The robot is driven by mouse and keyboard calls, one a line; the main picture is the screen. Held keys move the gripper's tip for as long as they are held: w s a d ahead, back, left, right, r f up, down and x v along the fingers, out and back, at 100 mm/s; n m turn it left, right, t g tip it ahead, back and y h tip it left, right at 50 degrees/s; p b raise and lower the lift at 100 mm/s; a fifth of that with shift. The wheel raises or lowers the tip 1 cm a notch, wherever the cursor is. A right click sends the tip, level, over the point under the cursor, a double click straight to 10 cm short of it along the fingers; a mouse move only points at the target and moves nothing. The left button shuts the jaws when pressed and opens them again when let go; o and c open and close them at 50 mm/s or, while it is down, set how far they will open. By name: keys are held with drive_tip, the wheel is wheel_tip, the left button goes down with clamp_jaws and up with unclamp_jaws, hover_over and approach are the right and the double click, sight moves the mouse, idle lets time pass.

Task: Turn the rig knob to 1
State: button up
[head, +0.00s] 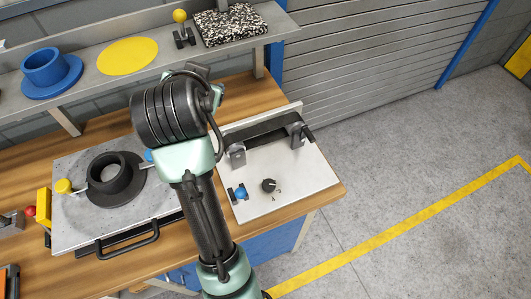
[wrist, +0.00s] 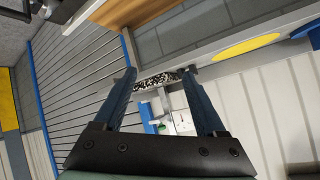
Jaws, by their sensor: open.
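The rig (head: 290,198) is a pale plate on the right end of the wooden bench in the head view. A small dark round knob (head: 269,185) sits near its front, with small marks beside it too tiny to read; I cannot tell its pointer's setting. My arm stands left of the knob, apart from it. My gripper (wrist: 158,74) is open and empty in the wrist view, fingers spread and aimed toward the shelf and wall, away from the knob. In the head view my arm mostly hides the gripper. I cannot make out the knob in the wrist view.
The rig also carries a bracketed bar (head: 268,133) and a blue-balled lever (head: 240,193). Left is a grey plate (head: 75,225) with a black flanged ring (head: 115,180). A shelf (head: 100,82) behind holds a blue flanged ring (head: 48,72). The floor at right is clear.

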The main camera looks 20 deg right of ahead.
drive_tip(key=s+d+f+m+g+h, duration=0.1)
drive_tip(key=s+d+f+m+g, duration=0.2)
drive_tip(key=f+m+g, duration=0.4)
drive_tip(key=m+g+h, duration=0.1)
drive_tip(key=m+g, duration=0.3)
drive_tip(key=m, duration=0.1)
approach(268, 184)
drive_tip(key=p+x, duration=0.2)
drive_tip(key=x, duration=0.6)
drive_tip(key=shift+d+f, duration=0.1)
drive_tip(key=shift+f, duration=0.1)
clamp_jaws()
